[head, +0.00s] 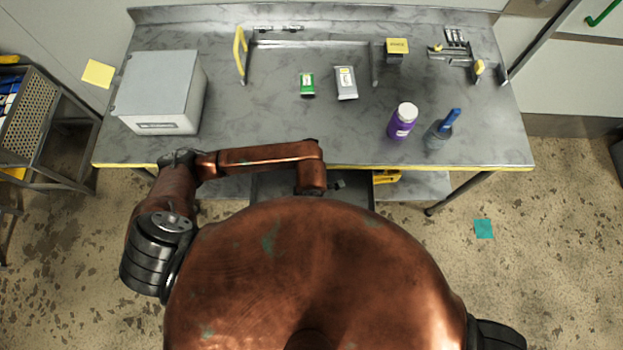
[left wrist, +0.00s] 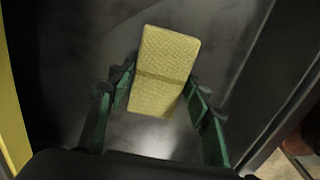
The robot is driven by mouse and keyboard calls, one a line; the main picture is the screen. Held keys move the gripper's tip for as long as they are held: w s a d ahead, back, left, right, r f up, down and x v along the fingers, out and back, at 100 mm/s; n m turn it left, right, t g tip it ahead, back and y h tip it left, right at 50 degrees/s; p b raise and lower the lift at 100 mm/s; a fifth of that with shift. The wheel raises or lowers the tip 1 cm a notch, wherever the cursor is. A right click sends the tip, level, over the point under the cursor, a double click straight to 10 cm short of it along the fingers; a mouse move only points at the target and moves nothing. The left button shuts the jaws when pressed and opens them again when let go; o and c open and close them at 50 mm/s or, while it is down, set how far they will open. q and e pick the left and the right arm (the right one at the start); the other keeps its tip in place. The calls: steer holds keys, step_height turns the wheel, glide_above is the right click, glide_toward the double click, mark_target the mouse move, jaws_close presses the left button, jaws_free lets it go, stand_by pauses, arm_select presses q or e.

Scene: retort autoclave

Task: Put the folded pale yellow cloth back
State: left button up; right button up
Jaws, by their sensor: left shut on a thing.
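The folded pale yellow cloth (left wrist: 168,58) shows in the left wrist view as a textured block with a crease across its middle. My left gripper (left wrist: 159,84) is shut on it, with one green-sided finger along each side. The cloth extends beyond the fingertips over a dark grey surface. I cannot tell whether it touches that surface. In the head view the left arm bends down in front of the bench, and its gripper and the cloth are hidden. My right gripper is not in view.
The grey bench (head: 270,120) carries a grey box (head: 160,92), green packet (head: 307,84), white packet (head: 346,83), purple bottle (head: 402,121) and blue-handled item (head: 442,130). A dark drawer or recess (head: 272,186) is below its yellow front edge. The bench's front middle is clear.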

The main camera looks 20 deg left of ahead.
arm_select(q)
steer(key=o, duration=1.1)
steer(key=shift+r, duration=0.1)
step_height(320, 180, up, 12)
steer(key=p, duration=0.1)
